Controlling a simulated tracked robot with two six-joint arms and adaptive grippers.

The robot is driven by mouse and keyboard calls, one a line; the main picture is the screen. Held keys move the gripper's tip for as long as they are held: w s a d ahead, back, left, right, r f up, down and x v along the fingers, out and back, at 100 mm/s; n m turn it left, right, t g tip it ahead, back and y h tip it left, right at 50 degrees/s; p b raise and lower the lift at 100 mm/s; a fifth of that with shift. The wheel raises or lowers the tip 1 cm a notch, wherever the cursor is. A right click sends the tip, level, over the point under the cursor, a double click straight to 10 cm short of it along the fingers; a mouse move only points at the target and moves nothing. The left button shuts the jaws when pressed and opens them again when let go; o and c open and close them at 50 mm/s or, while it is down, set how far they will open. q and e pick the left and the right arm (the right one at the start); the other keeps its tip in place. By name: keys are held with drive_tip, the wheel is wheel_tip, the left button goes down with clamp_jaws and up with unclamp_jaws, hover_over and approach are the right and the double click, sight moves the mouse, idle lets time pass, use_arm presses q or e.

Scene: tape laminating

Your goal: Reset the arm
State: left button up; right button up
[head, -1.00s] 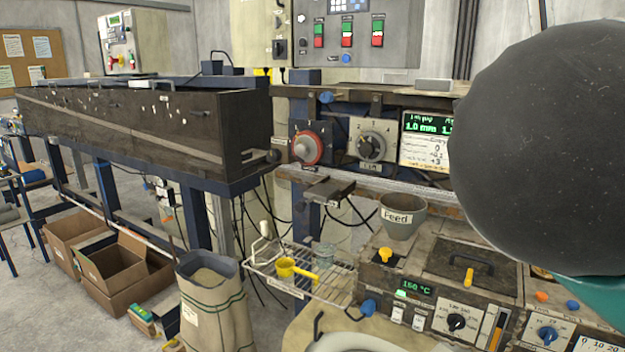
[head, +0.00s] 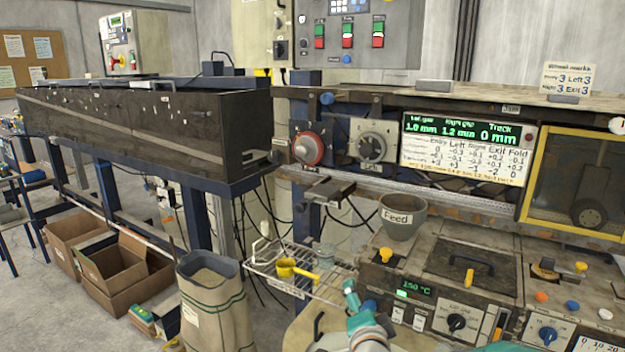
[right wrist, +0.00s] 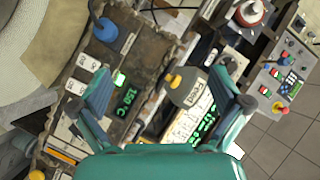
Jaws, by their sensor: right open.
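My right arm (head: 368,333), teal, comes in low at the bottom middle of the head view. Its gripper (right wrist: 162,75) shows in the right wrist view with two teal and dark fingers spread wide apart and nothing between the tips. It is over the front control panel with the 150 °C display (head: 415,287), near the blue knob (right wrist: 103,29). The grey Feed cup (head: 402,217) shows behind the gap between the fingers in the right wrist view. My left gripper is not in view.
A wire rack (head: 275,283) with a yellow scoop (head: 287,268) stands left of the panel. A dark long trough (head: 120,125) fills the left. A sack (head: 213,310) and cardboard boxes (head: 110,270) stand on the floor. The yellow-framed window (head: 545,150) is at the right.

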drive_tip(key=s+d+f+n+g+y, duration=0.1)
drive_tip(key=s+f+n+g, duration=0.25)
drive_tip(key=s+f, duration=0.65)
drive_tip(key=s+d+f+n+g+y, duration=0.2)
drive_tip(key=s+f+n+g, duration=0.15)
drive_tip(key=f, duration=1.35)
drive_tip(key=s+f+n+g, duration=0.1)
drive_tip(key=s+f+g, duration=0.3)
drive_tip(key=s, duration=0.6)
drive_tip(key=s+f+n+g+y, duration=0.1)
drive_tip(key=s+f, duration=0.4)
drive_tip(key=s, duration=0.5)
drive_tip(key=n+g, duration=0.1)
drive_tip(key=g, duration=0.1)
drive_tip(key=shift+a+f+g+y, duration=0.3)
drive_tip(key=shift+a+g, duration=0.1)
